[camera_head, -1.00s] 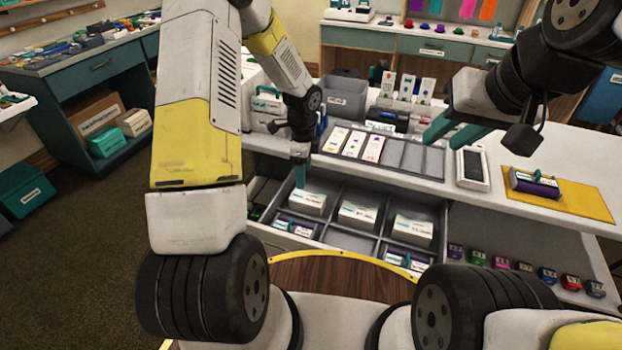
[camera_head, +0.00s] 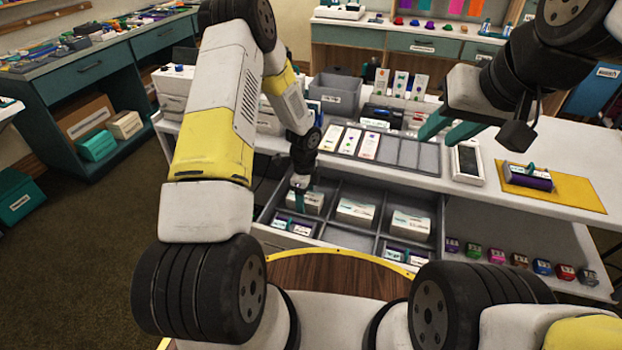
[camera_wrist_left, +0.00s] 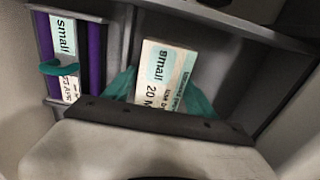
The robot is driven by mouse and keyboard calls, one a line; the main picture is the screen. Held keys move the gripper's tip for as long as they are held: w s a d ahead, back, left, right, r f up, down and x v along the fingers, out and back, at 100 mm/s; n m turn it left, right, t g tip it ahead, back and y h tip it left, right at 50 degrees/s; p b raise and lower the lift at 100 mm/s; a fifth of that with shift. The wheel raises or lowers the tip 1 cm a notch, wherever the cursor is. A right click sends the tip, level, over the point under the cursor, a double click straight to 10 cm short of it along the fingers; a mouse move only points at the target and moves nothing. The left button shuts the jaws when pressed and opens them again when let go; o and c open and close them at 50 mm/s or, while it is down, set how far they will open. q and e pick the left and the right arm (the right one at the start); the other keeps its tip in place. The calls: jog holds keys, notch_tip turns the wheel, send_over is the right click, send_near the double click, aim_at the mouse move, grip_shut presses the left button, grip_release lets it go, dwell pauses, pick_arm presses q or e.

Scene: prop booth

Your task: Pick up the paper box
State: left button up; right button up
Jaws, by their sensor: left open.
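A white paper box (camera_head: 314,203) with a printed label stands in the left back compartment of the open grey drawer (camera_head: 345,240). In the left wrist view the box (camera_wrist_left: 163,75) reads "small" and "20". My left gripper (camera_head: 299,200) points down into that compartment. In the wrist view its teal fingers (camera_wrist_left: 160,92) are open, one on each side of the box; I cannot tell whether they touch it. The box's lower end is hidden by the gripper body. My right gripper (camera_head: 449,129) is open and empty above the counter.
Two similar white boxes (camera_head: 355,211) (camera_head: 411,225) stand in the neighbouring compartments. A purple bundle (camera_wrist_left: 70,55) lies beside the box in the wrist view, behind a divider. The counter (camera_head: 560,150) holds a card tray (camera_head: 428,157) and a yellow mat (camera_head: 590,196).

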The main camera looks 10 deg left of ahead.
pick_arm(q)
jog(key=c, duration=0.6)
jog(key=shift+o, duration=0.2)
notch_tip(320, 180, up, 10)
jog(key=shift+r, duration=0.1)
